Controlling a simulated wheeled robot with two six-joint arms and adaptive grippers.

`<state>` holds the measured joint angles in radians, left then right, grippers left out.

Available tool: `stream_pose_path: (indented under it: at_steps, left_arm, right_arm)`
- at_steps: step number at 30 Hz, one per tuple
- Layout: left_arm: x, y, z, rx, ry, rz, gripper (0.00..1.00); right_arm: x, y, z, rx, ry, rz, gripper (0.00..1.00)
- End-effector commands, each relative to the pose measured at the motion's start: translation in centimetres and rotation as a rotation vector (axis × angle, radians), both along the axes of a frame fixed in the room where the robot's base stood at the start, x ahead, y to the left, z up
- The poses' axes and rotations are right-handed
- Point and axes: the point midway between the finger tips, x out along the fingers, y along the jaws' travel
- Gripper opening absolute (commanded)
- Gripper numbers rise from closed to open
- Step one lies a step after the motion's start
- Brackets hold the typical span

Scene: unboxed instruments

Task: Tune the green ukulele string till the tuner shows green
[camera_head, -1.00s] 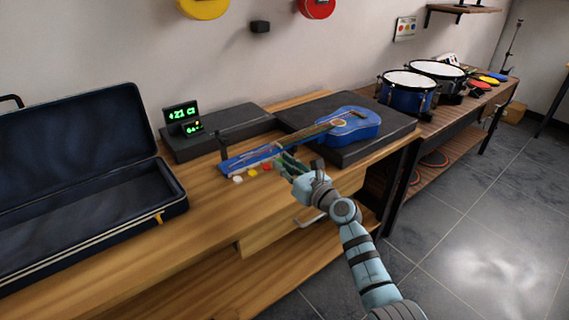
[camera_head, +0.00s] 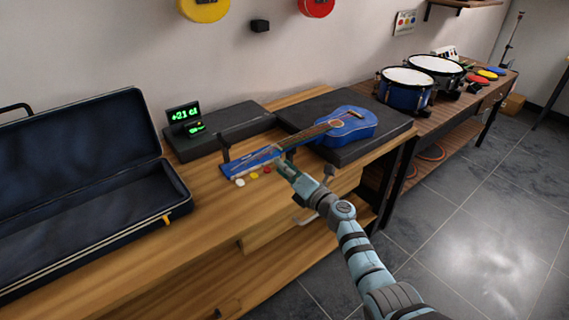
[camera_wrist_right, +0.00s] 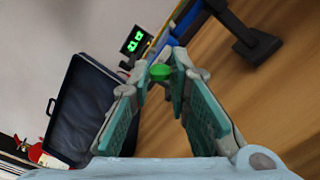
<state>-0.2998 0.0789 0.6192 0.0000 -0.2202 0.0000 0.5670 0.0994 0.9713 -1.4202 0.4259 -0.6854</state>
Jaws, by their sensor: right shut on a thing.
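The blue ukulele (camera_head: 348,126) lies with its body on a dark padded block and its headstock (camera_head: 240,167) toward the left. White (camera_head: 240,182), yellow (camera_head: 254,176) and red (camera_head: 267,170) tuning pegs line the headstock's near side. My right gripper (camera_head: 281,166) is at the peg just right of the red one. In the right wrist view, the fingertips (camera_wrist_right: 164,72) are shut on a green peg (camera_wrist_right: 160,72); the head view hides it. The tuner (camera_head: 183,113) shows "+21 ct" in green digits; its lower display is too small to read. My left gripper is not in view.
An open dark instrument case (camera_head: 90,190) stands at the left. A black post (camera_head: 224,148) rises by the headstock. Blue drums (camera_head: 405,92) stand on the bench at the right. The wooden tabletop in front of the headstock is clear.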

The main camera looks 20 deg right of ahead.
Motion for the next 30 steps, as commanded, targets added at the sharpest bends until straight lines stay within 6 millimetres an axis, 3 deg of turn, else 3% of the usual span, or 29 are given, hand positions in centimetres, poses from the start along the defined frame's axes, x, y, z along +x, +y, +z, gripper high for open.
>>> stream_pose_path:
  at_steps: [12,29,30]
  left_arm:
    - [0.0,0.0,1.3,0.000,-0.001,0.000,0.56]
    - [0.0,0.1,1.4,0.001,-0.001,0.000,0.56]
    - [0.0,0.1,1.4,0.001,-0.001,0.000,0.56]
  right_arm:
    - [0.0,0.0,0.0,0.210,0.082,-0.001,0.00]
    - [0.0,0.0,-0.1,0.246,0.095,0.000,0.00]
    - [0.0,0.0,-0.1,0.246,0.095,0.000,0.18]
